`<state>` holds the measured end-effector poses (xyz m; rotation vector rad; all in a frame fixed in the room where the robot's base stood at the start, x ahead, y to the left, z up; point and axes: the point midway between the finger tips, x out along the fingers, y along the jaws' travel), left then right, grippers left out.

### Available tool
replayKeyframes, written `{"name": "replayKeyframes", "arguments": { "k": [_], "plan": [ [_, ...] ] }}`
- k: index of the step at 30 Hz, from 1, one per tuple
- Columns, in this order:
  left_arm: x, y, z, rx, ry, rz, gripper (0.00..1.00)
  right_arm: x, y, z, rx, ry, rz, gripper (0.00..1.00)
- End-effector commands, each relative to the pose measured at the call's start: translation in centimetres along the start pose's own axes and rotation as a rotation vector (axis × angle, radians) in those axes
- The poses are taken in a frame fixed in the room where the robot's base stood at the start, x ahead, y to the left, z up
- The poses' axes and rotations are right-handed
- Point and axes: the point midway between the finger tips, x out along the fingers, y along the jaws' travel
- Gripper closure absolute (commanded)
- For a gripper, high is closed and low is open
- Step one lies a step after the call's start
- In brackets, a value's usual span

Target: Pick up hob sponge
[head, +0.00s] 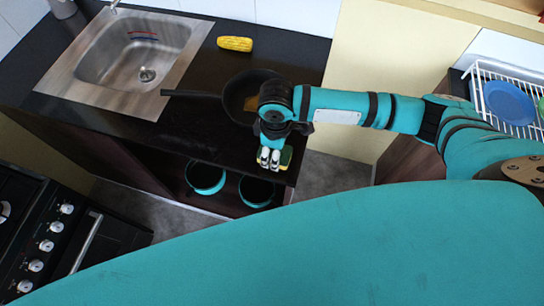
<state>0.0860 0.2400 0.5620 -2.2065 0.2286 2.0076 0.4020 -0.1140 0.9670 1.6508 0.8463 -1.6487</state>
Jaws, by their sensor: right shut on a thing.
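The sponge (286,158), green and yellow, shows at the right side of my right gripper's fingers, over the front part of the dark counter. My right gripper (269,160) points down and is shut on the sponge. The fingers hide part of it. I cannot tell whether the sponge touches the counter. My left gripper is not in view.
A dark pan (237,96) with something brownish in it lies just behind my right gripper. A corn cob (235,44) lies farther back. A steel sink (112,88) is at the left. A black stove (40,235) stands lower left. A white dish rack (476,97) holds a blue plate (509,102).

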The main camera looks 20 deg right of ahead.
Motion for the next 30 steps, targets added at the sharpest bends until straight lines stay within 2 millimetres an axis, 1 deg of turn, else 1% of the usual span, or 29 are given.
{"name": "replayKeyframes", "arguments": {
  "k": [1, 5, 12, 16, 18, 21, 25, 30],
  "plan": [
    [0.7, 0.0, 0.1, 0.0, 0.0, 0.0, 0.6, 0.2, -1.0, -0.3, -0.007, 0.002, -0.004, 0.55],
    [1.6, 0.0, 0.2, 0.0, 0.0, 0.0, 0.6, 0.0, -4.0, -1.3, -0.008, 0.003, -0.005, 0.55],
    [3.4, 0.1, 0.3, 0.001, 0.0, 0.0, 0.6, -0.6, -10.1, -3.2, -0.007, 0.004, -0.004, 0.55],
    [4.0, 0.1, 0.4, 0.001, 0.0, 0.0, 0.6, -1.0, -12.7, -3.9, -0.005, 0.002, -0.003, 0.55],
    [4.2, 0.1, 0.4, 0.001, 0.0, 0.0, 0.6, -1.1, -13.6, -4.2, -0.004, 0.002, -0.002, 0.55],
    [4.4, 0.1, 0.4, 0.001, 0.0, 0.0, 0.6, -1.3, -14.6, -4.4, -0.003, 0.003, -0.002, 0.55],
    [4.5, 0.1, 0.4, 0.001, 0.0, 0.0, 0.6, -1.4, -15.1, -4.4, 0.0, 0.002, -0.001, 0.55],
    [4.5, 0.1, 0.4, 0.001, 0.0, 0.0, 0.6, -1.5, -15.2, -4.4, 0.001, 0.001, -0.001, 0.55]
  ]
}}
